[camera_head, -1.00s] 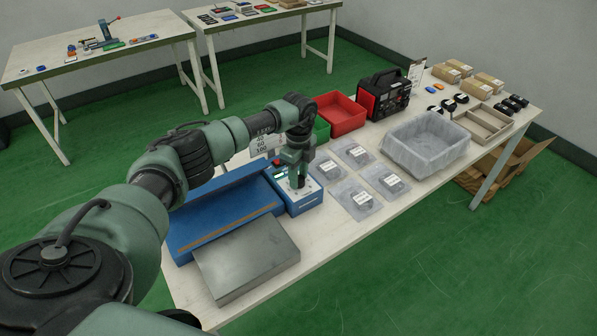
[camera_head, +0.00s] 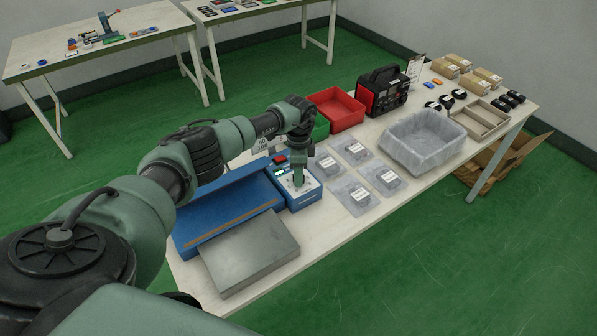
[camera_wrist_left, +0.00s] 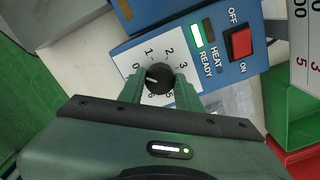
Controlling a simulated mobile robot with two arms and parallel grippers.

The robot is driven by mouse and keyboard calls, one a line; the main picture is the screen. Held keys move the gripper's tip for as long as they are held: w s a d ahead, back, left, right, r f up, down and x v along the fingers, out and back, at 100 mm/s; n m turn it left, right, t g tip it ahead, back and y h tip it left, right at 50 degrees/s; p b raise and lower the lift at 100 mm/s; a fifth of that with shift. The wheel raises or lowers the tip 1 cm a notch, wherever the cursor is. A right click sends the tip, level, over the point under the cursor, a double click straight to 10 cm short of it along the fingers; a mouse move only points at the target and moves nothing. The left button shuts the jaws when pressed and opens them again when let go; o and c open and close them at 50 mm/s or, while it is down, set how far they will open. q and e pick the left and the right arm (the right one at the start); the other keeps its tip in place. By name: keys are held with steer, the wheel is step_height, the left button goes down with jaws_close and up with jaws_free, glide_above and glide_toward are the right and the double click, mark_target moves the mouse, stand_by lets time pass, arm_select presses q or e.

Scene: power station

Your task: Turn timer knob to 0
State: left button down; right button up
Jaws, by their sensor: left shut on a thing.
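The timer knob (camera_wrist_left: 159,77) is black and round, on a white dial with numbers on a blue control box (camera_wrist_left: 144,14). A white mark on the knob points left, close to the 0 and slightly below it in the wrist view. My left gripper (camera_wrist_left: 160,88) has one finger on each side of the knob and is shut on it. Some lower dial numbers are partly hidden by the fingers. In the head view my left gripper (camera_head: 299,180) reaches down onto the blue box (camera_head: 304,196). My right gripper is not in view.
On the box are a red OFF/ON switch (camera_wrist_left: 241,42) and a lit green HEAT READY light (camera_wrist_left: 197,36). A grey metal plate (camera_head: 250,254) lies in front of the box. Bagged parts (camera_head: 349,194), a red bin (camera_head: 336,110) and a grey tub (camera_head: 424,143) stand to the right.

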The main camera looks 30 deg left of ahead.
arm_select(q)
steer(key=shift+w+a+r, duration=0.1)
steer(key=shift+w+r, duration=0.1)
steer(key=shift+r, duration=0.05)
steer(key=c, duration=1)
jaws_free()
steer(key=shift+c, duration=0.2)
steer(key=shift+o, duration=0.4)
steer(key=shift+s+f, duration=0.1)
step_height(320, 180, up, 8)
steer(key=shift+f+b, duration=0.1)
steer(key=shift+b, duration=0.6)
